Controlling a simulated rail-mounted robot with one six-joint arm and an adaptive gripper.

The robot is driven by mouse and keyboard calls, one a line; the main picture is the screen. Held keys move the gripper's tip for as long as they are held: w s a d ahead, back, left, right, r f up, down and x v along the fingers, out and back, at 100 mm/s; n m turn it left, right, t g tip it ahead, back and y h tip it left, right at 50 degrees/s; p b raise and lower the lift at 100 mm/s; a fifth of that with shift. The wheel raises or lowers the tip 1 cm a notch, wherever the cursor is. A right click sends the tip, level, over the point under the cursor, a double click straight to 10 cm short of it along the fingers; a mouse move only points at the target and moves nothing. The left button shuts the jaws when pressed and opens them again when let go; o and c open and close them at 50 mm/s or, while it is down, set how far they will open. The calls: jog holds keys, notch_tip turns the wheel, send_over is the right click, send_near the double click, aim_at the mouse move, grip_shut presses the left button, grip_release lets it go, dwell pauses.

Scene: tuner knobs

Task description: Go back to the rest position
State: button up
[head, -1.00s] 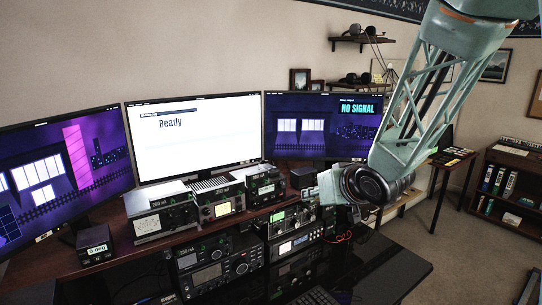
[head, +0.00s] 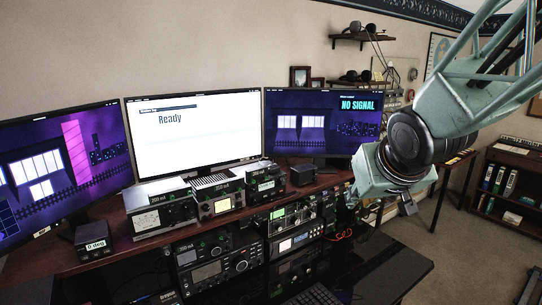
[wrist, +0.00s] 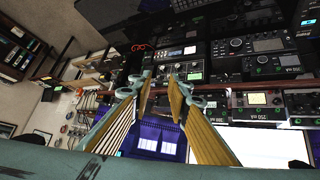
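My gripper (head: 372,212) hangs in the air at the right of the desk in the head view, below the black wrist joint. In the wrist view my gripper (wrist: 160,92) shows two fingers with yellow inner pads. The fingers stand apart with nothing between them. The radio stack (head: 300,218) on the desk is left of the gripper, and they look apart. The same radios show upside down beyond the fingertips in the wrist view (wrist: 191,72).
Three monitors stand behind the radios; the middle one (head: 195,130) reads "Ready" and the right one (head: 320,130) "NO SIGNAL". A black desk top (head: 390,268) lies below the gripper. A bookshelf (head: 510,185) stands at the right. Carpeted floor (head: 455,245) is open there.

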jog(key=s+a+g+b, duration=0.1)
jog(key=s+g, duration=0.3)
jog(key=s, duration=3.1)
jog(key=shift+s+m+g+b, duration=0.2)
jog(key=shift+m+g+b, duration=0.2)
jog(key=shift+b, duration=0.25)
jog(key=shift+a+f, duration=0.1)
